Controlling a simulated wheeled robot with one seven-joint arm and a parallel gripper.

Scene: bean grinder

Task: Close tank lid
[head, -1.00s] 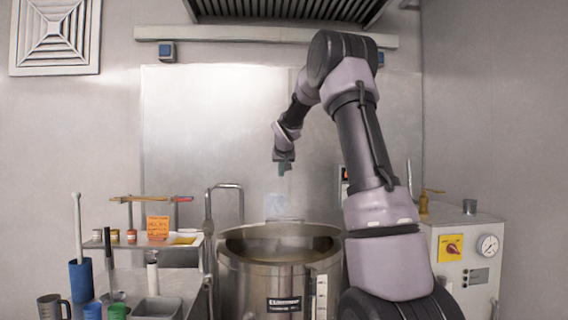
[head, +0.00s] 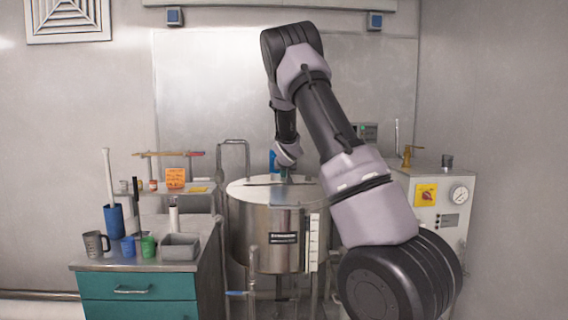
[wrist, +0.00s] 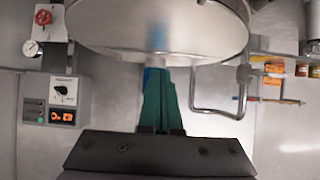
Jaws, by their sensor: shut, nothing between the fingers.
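The steel tank (head: 262,235) stands in the middle of the head view. Its round pale lid (head: 250,192) lies flat over the mouth, and no opening shows; I cannot tell if it is fully seated. In the wrist view the round steel tank top (wrist: 120,28) fills the upper part. My gripper (head: 287,177) is at the lid's back right part. In the wrist view its green fingers (wrist: 158,75) are shut together and empty, with the tips by the rim. A blue part (head: 273,161) shows just behind the gripper. Whether the fingers touch the lid is unclear.
A bent steel pipe (head: 233,150) rises at the tank's back left. A counter (head: 150,255) with cups and a grey bin (head: 181,246) stands left. A control cabinet (head: 432,205) with a gauge stands right. A control box (wrist: 62,100) shows in the wrist view.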

